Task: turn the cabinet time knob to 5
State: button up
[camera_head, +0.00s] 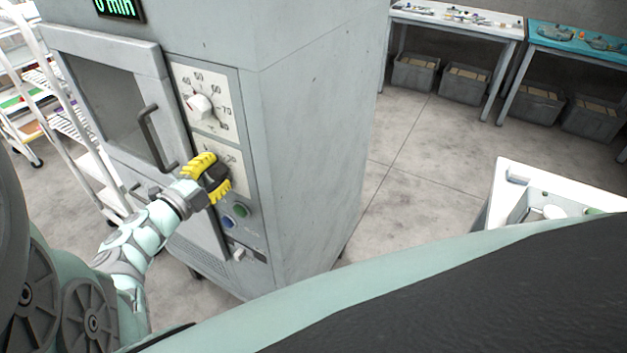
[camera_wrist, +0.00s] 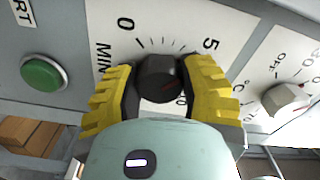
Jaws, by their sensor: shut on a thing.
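The cabinet (camera_head: 305,130) is a tall grey unit with a windowed door and a control panel on its front. The time knob (camera_wrist: 160,78) is round and black on a white dial plate (camera_wrist: 215,22). The dial shows 0, 5 and MIN; the 5 is at the upper right of the knob in the wrist view. My gripper (camera_head: 208,177), with yellow-backed fingers, is shut on the time knob, one finger on each side. In the head view the gripper hides most of the knob. The knob's pointer cannot be made out clearly.
A white temperature knob (camera_head: 200,106) sits above the time dial. The green button (camera_wrist: 44,73) and the blue button (camera_head: 229,222) lie below it. The display (camera_head: 119,8) is partly cut off and appears to read 0 min. The door handle (camera_head: 155,138) stands out nearby.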

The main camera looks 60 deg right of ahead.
jog(key=shift+w+f, duration=0.1)
jog(key=shift+f, duration=0.1)
dwell(0.4)
jog(key=o, duration=1.2)
jog(key=shift+r, duration=0.15)
jog(key=s+a, duration=0.1)
jog(key=a, duration=1.1)
